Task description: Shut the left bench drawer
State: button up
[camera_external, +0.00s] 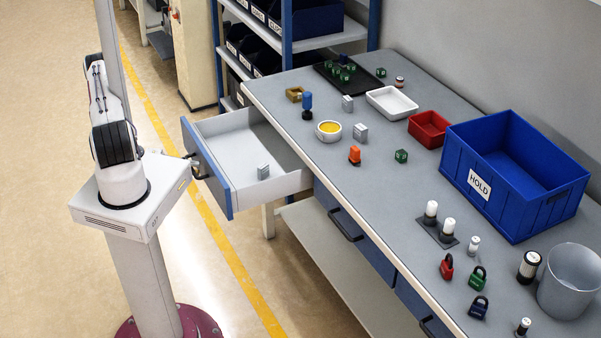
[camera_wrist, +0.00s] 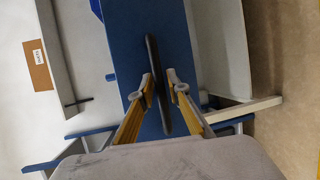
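The left bench drawer (camera_external: 234,138) is pulled far out of the bench. Its blue front (camera_external: 207,172) faces my base, and a small grey block (camera_external: 263,172) lies inside. In the wrist view, the blue drawer front (camera_wrist: 135,22) bears a long black handle (camera_wrist: 152,52). My gripper (camera_wrist: 160,78) has its two yellow-sided fingers on either side of this handle, with the tips apart. A narrow gap seems to show beside the bar, but contact is hard to tell. In the external view the fingers cannot be made out.
The bench top (camera_external: 385,190) carries a blue HOLD bin (camera_external: 478,190), a red tray (camera_external: 428,138), a white tray (camera_external: 380,113), a bowl (camera_external: 320,136) and several small parts. Closed drawers sit farther right under the top. Floor (camera_external: 190,262) in front of the bench is clear.

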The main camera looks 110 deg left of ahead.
jog(key=shift+c, duration=0.3)
grip_shut()
jog(key=shift+w, duration=0.1)
send_over(273, 155)
jog(key=d, duration=0.1)
jog(key=shift+s+d, duration=0.15)
jog(key=shift+s, duration=0.25)
jog(key=shift+w+a, duration=0.45)
jog(key=shift+a, duration=0.1)
jog(key=shift+r, duration=0.1)
jog(key=shift+o, duration=0.3)
grip_release()
